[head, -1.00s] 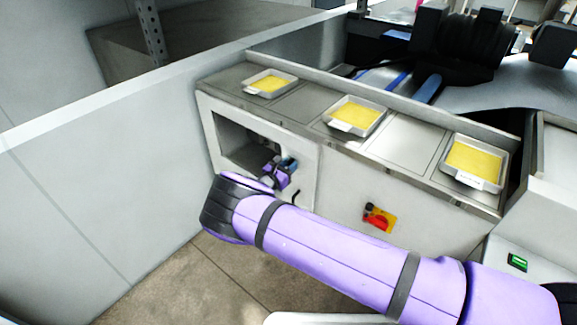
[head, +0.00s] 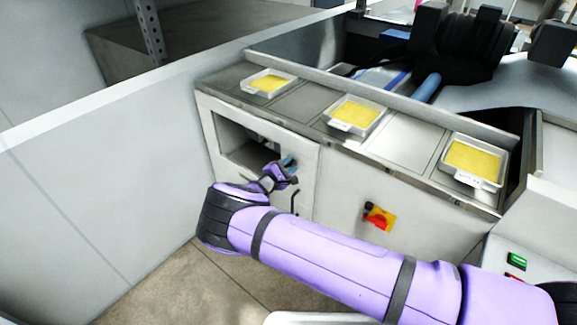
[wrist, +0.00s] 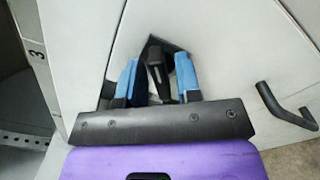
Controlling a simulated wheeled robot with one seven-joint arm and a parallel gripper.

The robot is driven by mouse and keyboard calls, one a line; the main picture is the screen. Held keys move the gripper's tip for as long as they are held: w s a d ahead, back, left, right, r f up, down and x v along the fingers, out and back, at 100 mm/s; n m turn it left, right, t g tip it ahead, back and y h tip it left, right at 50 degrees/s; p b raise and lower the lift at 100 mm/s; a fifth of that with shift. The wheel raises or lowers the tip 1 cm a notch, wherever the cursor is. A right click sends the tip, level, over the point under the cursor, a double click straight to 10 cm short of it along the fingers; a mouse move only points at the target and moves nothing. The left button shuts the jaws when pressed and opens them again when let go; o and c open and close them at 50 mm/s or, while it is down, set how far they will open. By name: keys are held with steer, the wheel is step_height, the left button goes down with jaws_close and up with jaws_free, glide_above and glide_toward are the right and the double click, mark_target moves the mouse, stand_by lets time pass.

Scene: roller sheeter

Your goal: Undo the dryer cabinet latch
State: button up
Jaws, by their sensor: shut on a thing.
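The dryer cabinet (head: 306,165) has a pale grey front with a dark rectangular opening, below the counter in the head view. In the wrist view, the black latch (wrist: 156,62) stands between the blue-padded fingers of my gripper (wrist: 158,82). The gripper is shut on the latch, though the exact contact is hard to see. In the head view, my gripper (head: 288,164) is at the right edge of the opening, and the latch is hidden behind it.
A black bar handle (wrist: 284,106) sits to the right of the gripper, and also shows in the head view (head: 294,200). A red-and-yellow switch (head: 378,217) is on the panel further right. Trays of yellow sheets (head: 354,115) stand on the counter above. A grey wall (head: 90,190) lies left.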

steer(key=m, duration=0.3)
steer(key=shift+f+m, duration=0.1)
steer(key=shift+m, duration=0.2)
steer(key=shift+d+m, duration=0.1)
steer(key=shift+m, duration=1.8)
steer(key=shift+f, duration=0.1)
steer(key=o, duration=0.6)
steer(key=shift+s, duration=0.1)
steer(key=v, duration=1)
steer(key=shift+s+a, duration=0.2)
steer(key=shift+s, duration=0.05)
